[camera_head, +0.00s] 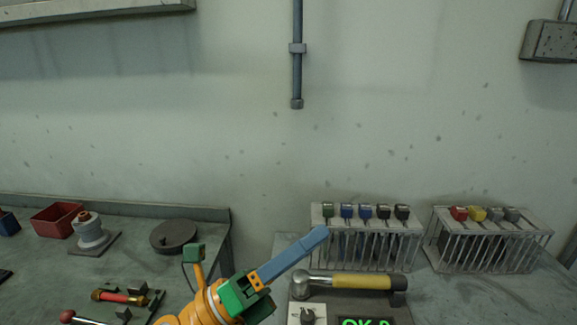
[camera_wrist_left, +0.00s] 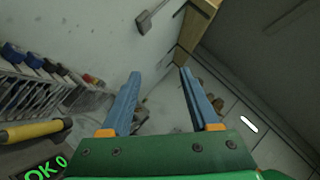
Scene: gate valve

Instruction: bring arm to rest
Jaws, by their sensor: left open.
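My left gripper (camera_head: 318,239) reaches up from the bottom middle in the head view, its blue fingers pointing up and to the right. In that view the fingers overlap, so their gap is hidden. In the left wrist view the two blue fingers of the left gripper (camera_wrist_left: 158,76) stand well apart with nothing between them. The gripper is open and empty. It appears in front of the bench, left of the yellow-handled tool (camera_head: 350,282); I cannot tell its height above the bench. My right gripper is not in view.
Two racks (camera_head: 365,250) (camera_head: 490,250) with coloured caps stand behind the tool. A green display (camera_head: 366,322) reads OK 0. On the left bench (camera_head: 50,270) are a red bin (camera_head: 57,220), a white flanged part (camera_head: 89,230) and a dark disc (camera_head: 174,236). A pipe (camera_head: 297,75) hangs on the wall.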

